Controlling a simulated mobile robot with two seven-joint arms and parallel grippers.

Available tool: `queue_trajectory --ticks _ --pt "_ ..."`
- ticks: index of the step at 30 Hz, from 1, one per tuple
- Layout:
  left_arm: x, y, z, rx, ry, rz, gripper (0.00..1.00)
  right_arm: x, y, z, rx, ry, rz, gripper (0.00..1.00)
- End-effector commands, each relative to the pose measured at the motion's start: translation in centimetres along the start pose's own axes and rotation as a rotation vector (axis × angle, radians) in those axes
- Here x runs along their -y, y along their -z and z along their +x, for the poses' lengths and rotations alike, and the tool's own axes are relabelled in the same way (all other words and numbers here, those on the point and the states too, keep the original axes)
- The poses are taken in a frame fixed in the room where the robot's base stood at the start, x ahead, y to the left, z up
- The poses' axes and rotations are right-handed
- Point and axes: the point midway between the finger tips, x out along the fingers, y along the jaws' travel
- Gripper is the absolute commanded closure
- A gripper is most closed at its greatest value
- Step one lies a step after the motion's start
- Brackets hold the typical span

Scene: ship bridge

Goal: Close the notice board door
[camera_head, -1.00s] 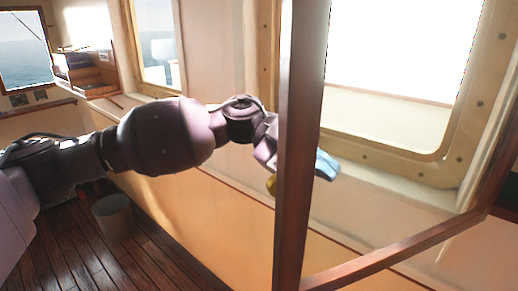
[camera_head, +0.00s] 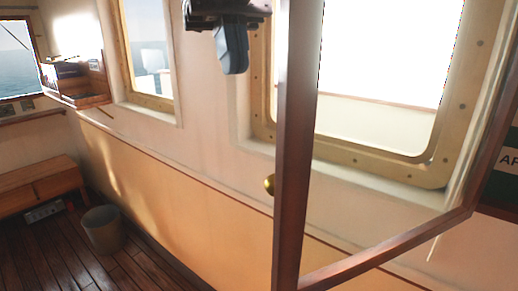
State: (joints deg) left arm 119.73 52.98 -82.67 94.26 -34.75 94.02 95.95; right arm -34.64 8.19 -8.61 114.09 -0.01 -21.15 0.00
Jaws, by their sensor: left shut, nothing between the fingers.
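The notice board door (camera_head: 290,200) is a dark wooden frame around a clear pane. It stands open, swung out toward me, with its free upright edge in the middle of the view. A small brass knob (camera_head: 269,184) sits on the left side of that edge. Part of the notice board (camera_head: 497,190) shows at the right edge, with a green and white sign. My left gripper (camera_head: 232,68) hangs at the top, left of the door's upright and apart from it in the picture. Its blue-grey fingers are together and empty. My right gripper is out of view.
A large framed window (camera_head: 345,165) lies behind the door's pane. A grey bin (camera_head: 103,230) and a wooden bench (camera_head: 42,187) stand at the left. The wooden floor (camera_head: 70,262) shows clear space in front of them.

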Motion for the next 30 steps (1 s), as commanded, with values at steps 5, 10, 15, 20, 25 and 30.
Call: queue_trajectory --ticks 5,10,15,20,25,30 --pt "-0.1 0.0 1.9 0.001 -0.004 0.000 1.00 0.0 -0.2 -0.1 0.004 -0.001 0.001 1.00" --pt "-0.1 0.0 4.8 0.000 -0.005 0.001 1.00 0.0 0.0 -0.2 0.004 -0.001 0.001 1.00" --pt "-0.1 0.0 7.8 -0.001 -0.003 0.001 1.00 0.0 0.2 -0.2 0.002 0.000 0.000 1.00" --pt "0.0 0.6 10.0 0.001 -0.002 0.004 1.00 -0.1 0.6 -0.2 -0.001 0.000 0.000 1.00" --pt "0.0 2.6 10.8 0.002 0.000 0.004 1.00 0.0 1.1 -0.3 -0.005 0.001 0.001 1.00" --pt "0.0 3.5 11.3 0.000 0.000 0.002 1.00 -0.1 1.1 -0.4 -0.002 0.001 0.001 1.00"
